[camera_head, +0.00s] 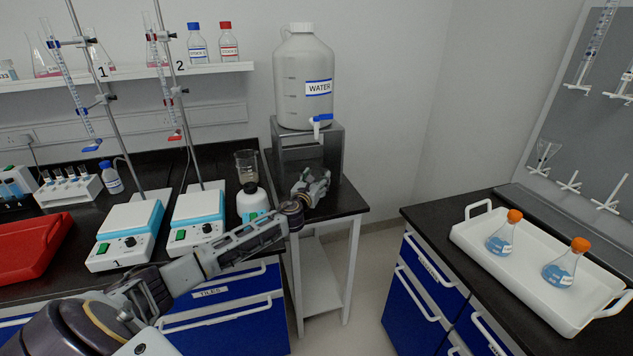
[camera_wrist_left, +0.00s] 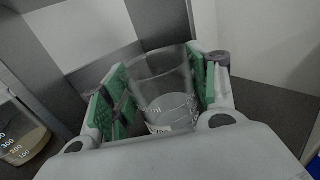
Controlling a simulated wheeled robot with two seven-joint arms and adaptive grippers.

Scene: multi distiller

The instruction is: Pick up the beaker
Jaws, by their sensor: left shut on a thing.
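A clear glass beaker (camera_wrist_left: 163,85) stands between the green-padded fingers of my left gripper (camera_wrist_left: 160,90) in the left wrist view. The gripper is shut on it, with a pad on each side of the glass. In the head view my left gripper (camera_head: 312,186) is in front of the grey stand, below the water tap, and the held beaker is mostly hidden there. A second beaker (camera_head: 246,167) with cloudy contents sits on a small white device to the left. It also shows at the left edge of the wrist view (camera_wrist_left: 20,135). My right gripper is not in view.
A water jug (camera_head: 304,80) stands on a grey metal stand (camera_head: 334,155). Two stirrer hotplates (camera_head: 127,232) and a red tray (camera_head: 30,252) are to the left. A white tray (camera_head: 570,312) with two orange-capped flasks is on the right bench.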

